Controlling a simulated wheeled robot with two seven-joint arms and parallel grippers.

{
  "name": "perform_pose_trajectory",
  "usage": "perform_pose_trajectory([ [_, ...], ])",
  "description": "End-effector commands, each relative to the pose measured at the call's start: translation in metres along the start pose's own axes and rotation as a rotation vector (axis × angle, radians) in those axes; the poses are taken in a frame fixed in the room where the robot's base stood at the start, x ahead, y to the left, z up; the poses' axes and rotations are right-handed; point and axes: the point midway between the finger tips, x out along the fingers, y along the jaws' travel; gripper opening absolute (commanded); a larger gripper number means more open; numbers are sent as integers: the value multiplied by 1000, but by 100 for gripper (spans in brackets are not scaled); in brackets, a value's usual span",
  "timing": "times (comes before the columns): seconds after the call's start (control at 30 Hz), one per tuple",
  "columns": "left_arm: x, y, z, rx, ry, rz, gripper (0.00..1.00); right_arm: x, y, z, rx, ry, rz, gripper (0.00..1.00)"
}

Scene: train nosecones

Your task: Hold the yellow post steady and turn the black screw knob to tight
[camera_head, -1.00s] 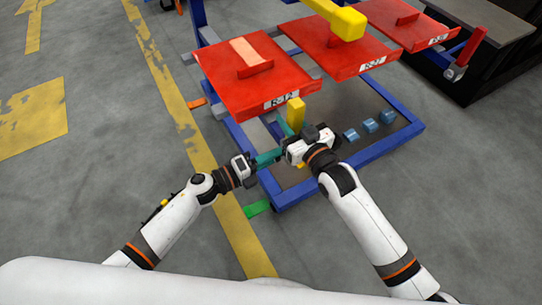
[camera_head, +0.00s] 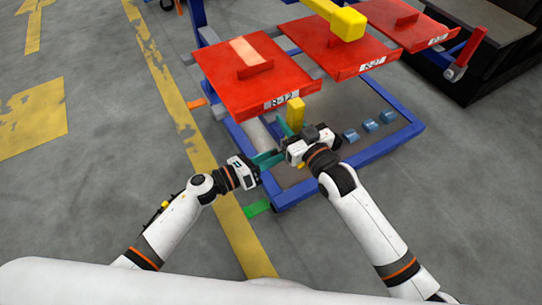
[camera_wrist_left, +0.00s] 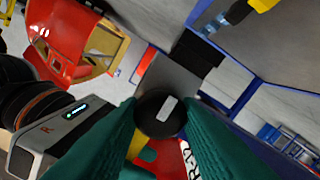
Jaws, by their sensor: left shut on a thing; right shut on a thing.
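The yellow post (camera_head: 296,113) stands upright in front of the nearest red panel in the head view. My right gripper (camera_head: 286,129) is shut on it, with the hand on its near side and the fingers partly hidden. The black screw knob (camera_wrist_left: 150,121) is round with a pale grey mark and fills the middle of the left wrist view. My left gripper (camera_head: 270,158) reaches in from the left, and its two green fingers (camera_wrist_left: 160,112) are shut on the knob, one on each side. In the head view the fingers and right hand hide the knob.
Red panels (camera_head: 240,92) on the rack overhang the work area, with a yellow block (camera_head: 348,24) above. The blue frame (camera_head: 385,150) surrounds a grey base holding several small blue blocks (camera_head: 370,125). Open floor lies left of the yellow line.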

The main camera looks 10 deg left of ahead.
Motion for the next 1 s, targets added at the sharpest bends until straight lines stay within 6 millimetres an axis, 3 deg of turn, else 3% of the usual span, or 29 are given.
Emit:
perform_pose_trajectory([
  [0.63, -1, 0, 2, 49, -4, 0, 8, 0, 0, -1, 1, 3, 0, 0],
  [0.67, -1, 0, 2, 49, -4, 0, 34, 0, 0, -1, 1, 3, 0, 0],
  [0.77, -1, 0, 2, 48, -4, 0, 50, 0, 0, -1, 1, 3, 0, 0],
  [1.0, 0, 0, 1, 48, -2, 0, 51, 0, 0, -1, 1, 3, 0, 0],
])
